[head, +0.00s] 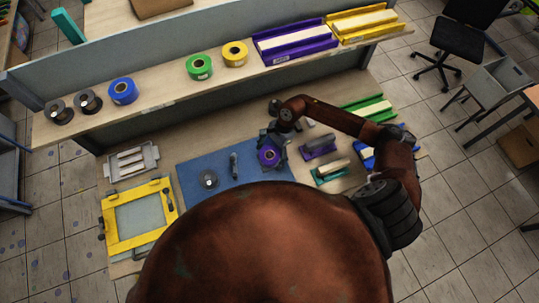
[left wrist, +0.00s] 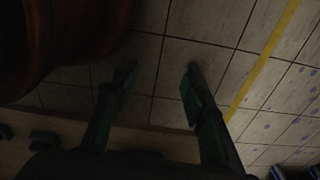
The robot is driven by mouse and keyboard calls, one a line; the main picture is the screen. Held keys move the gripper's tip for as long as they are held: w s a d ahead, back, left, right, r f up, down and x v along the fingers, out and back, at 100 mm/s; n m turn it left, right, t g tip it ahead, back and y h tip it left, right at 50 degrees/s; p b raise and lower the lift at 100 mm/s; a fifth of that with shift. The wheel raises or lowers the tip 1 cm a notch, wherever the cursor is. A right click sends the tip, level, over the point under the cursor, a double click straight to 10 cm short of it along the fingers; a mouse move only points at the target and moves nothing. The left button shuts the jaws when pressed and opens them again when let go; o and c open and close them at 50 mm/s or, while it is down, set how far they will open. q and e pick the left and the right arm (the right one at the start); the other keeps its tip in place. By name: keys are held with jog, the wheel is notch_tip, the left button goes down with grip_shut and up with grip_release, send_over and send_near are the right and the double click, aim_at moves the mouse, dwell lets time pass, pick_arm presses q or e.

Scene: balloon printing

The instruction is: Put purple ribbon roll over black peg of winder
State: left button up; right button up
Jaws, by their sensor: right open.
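The purple ribbon roll (head: 269,156) is at the right part of the blue mat in the head view, with its hole facing up. My right gripper (head: 272,143) is open at the roll, with fingers at its far and right sides; I cannot tell whether they touch it. A round dark grey piece (head: 208,179), which looks like the winder's base and peg, is on the left part of the mat. A small upright dark piece (head: 234,165) stands between it and the roll. My left gripper (left wrist: 158,78) is open and empty above the floor in the left wrist view.
The blue mat (head: 190,190) has bare room around the winder. A yellow frame (head: 112,232) and a grey tray (head: 110,170) lie left. Purple (head: 318,148) and teal (head: 330,173) holders stand right. A shelf behind holds blue (head: 123,91), green (head: 200,67) and yellow (head: 235,54) rolls.

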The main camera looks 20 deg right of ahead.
jog(key=shift+s+r, duration=0.1)
jog(key=shift+r, duration=0.05)
pick_arm(q)
jog(key=shift+s, duration=0.9)
pick_arm(e)
jog(key=v, duration=1.2)
